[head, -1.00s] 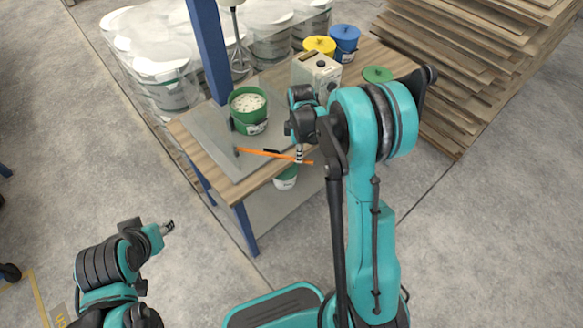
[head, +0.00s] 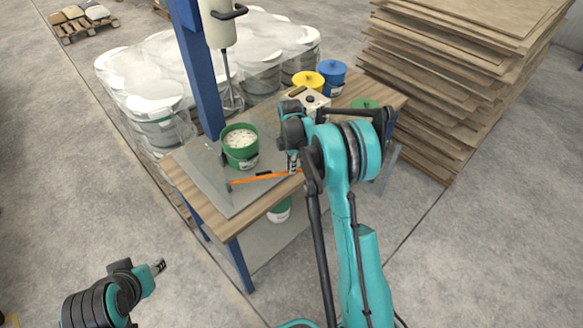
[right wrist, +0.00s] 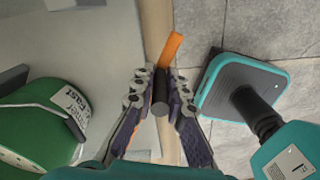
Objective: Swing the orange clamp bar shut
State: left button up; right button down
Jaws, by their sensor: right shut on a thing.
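The orange clamp bar (head: 250,179) lies across the front of the grey plate (head: 216,187), before the green bucket (head: 240,150) of pale contents. Its left end is at the plate's left side; its right end is by my right gripper (head: 294,166). In the right wrist view, my right gripper (right wrist: 160,88) is shut on a dark cylindrical grip (right wrist: 160,98), with the orange bar (right wrist: 171,48) just beyond it. The green bucket (right wrist: 40,125) is to the left there. My left gripper (head: 158,266) hangs away from the table at lower left; its jaws are too small to read.
A mixer (head: 226,60) hangs on a blue post (head: 196,70) behind the bucket. A yellow-lidded pot (head: 308,80), a blue pot (head: 331,76) and a small pale box (head: 312,99) stand at the back. Stacked boards (head: 440,80) are at right.

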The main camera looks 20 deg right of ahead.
jog(key=c, duration=1.5)
grip_release()
jog(key=shift+a, duration=0.1)
jog(key=shift+c, duration=0.2)
notch_tip(320, 180, up, 12)
